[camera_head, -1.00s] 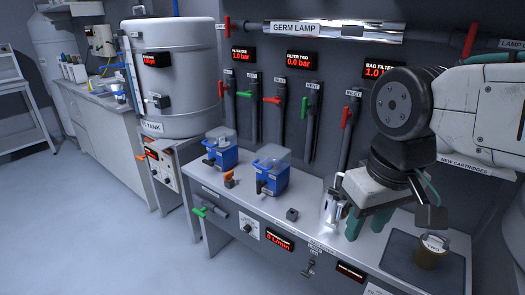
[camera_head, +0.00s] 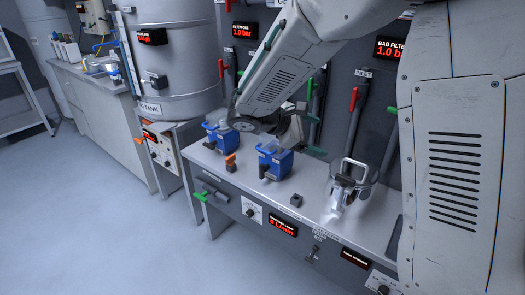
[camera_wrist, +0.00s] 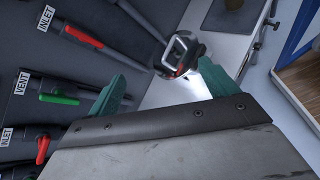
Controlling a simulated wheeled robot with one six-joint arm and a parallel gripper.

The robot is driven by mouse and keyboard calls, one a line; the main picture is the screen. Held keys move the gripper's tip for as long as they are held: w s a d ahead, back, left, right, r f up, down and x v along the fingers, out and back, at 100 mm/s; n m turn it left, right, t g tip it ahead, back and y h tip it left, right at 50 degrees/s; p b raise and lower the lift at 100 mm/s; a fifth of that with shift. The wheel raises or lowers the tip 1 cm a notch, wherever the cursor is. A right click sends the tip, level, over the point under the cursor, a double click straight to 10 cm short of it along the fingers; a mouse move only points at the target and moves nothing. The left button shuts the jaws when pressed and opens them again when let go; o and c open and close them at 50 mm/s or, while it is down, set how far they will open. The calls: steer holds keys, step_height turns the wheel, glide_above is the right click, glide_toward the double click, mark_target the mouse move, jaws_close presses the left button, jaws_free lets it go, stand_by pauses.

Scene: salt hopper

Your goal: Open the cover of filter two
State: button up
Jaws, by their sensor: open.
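The second blue filter housing (camera_head: 275,163) stands on the bench, right of the first blue housing (camera_head: 220,135). I take it for filter two by its place, as I read no label on it. Its top cover is pale and boxy, with a dark fitting at the front. My gripper (camera_wrist: 166,72) is open in the wrist view, with two green fingers wide apart and nothing held. Beyond them is the metal bag filter (camera_wrist: 182,55) with its loop handle, apart from the fingers.
The metal bag filter also stands on the bench to the right (camera_head: 346,185). Red and green valve levers line the back wall, including a red inlet lever (camera_head: 354,98). An orange-topped item (camera_head: 231,163) and a small dark block (camera_head: 296,200) sit on the bench. Floor in front is clear.

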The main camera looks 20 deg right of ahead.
steer(key=w+a+f+n+t+h, duration=0.3)
steer(key=w+a+f+n+t, duration=0.35)
steer(key=w, duration=0.45)
steer(key=n+t+y, duration=0.1)
steer(key=n+t, duration=0.3)
steer(key=n, duration=0.2)
glide_toward(274, 144)
steer(key=w+a+f, duration=0.2)
steer(key=x, duration=0.7)
steer(key=shift+d+r, duration=0.1)
steer(key=shift+c, duration=0.3)
